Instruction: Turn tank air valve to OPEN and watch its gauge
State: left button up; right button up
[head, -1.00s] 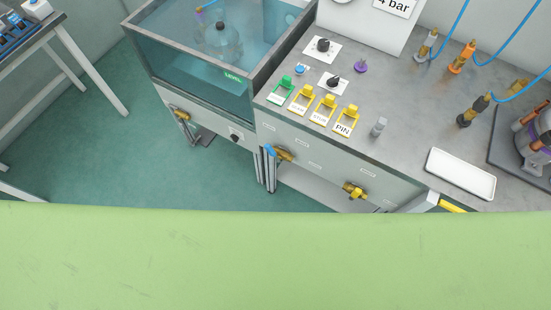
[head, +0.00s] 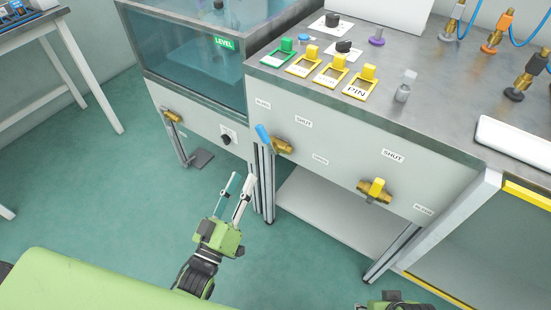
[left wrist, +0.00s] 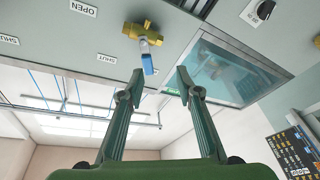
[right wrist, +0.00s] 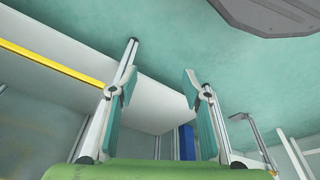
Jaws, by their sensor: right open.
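A brass valve (head: 283,146) with a blue handle (head: 263,134) is on the front panel of the cabinet, just right of the water tank. Its blue handle also shows ahead of the fingers in the left wrist view (left wrist: 148,64). SHUT (left wrist: 107,59) and OPEN (left wrist: 83,7) labels are near it there. My left gripper (head: 242,180) is open and empty, below and left of this valve, apart from it. My right gripper (right wrist: 161,76) is open and empty; only its top edge shows at the bottom of the head view. I cannot make out a gauge dial.
Another brass valve (head: 172,117) is under the tank (head: 185,75). A yellow-handled valve (head: 377,188) is farther right, below a SHUT label (head: 393,155). Clear floor lies before the cabinet.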

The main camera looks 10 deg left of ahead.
aim_at(261, 136)
pick_arm(q)
jog(key=shift+t+h, duration=0.3)
jog(key=shift+t, duration=0.3)
jog(key=x, duration=0.4)
jog(key=r+b+x, duration=0.1)
jog(key=x, duration=0.3)
jog(key=s+r+x, duration=0.1)
jog(key=x, duration=0.4)
jog(key=shift+w+d+r+b, duration=0.1)
jog(key=shift+d+r+b, duration=0.1)
jog(key=shift+d+b, duration=0.2)
jog(key=shift+w+r, duration=0.15)
jog(key=shift+w, duration=0.25)
pick_arm(e)
jog(key=v, duration=0.4)
jog(key=shift+d+r, duration=0.1)
jog(key=shift+d, duration=0.3)
jog(key=shift+s, duration=0.1)
pick_arm(q)
grip_shut()
pick_arm(e)
jog(key=shift+s, duration=0.15)
